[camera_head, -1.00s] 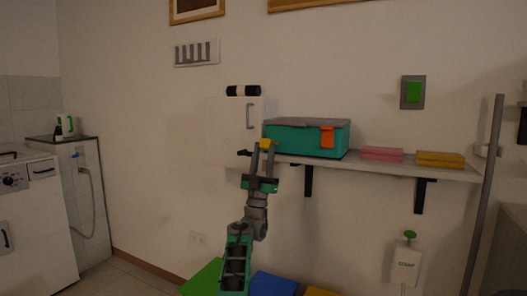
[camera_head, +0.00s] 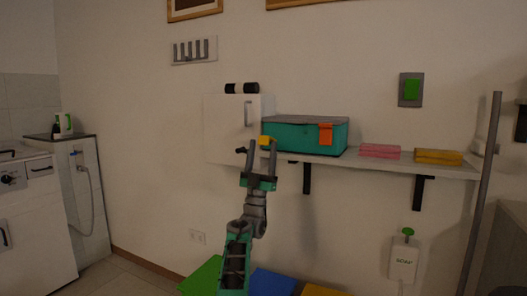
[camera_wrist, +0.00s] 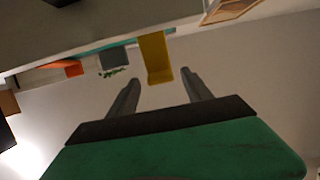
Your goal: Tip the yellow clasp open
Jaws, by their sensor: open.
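The yellow clasp (camera_head: 265,141) hangs at the left end of the teal toolbox (camera_head: 300,138), which has a grey lid and sits on the wall shelf. In the wrist view the yellow clasp (camera_wrist: 156,58) is a flat tab pointing down toward the gap between my fingers. My gripper (camera_head: 262,147) is open and empty, just in front of the clasp. In the wrist view my gripper (camera_wrist: 160,78) has its fingertips on either side of the clasp's lower end; I cannot tell whether they touch it. An orange clasp (camera_head: 326,133) is on the toolbox's front.
A white cabinet (camera_head: 225,130) with a black roll (camera_head: 242,88) on top is left of the toolbox. Pink (camera_head: 380,151) and yellow (camera_head: 438,157) stacks lie on the shelf's (camera_head: 400,167) right part. A grey pole (camera_head: 480,190) stands at far right.

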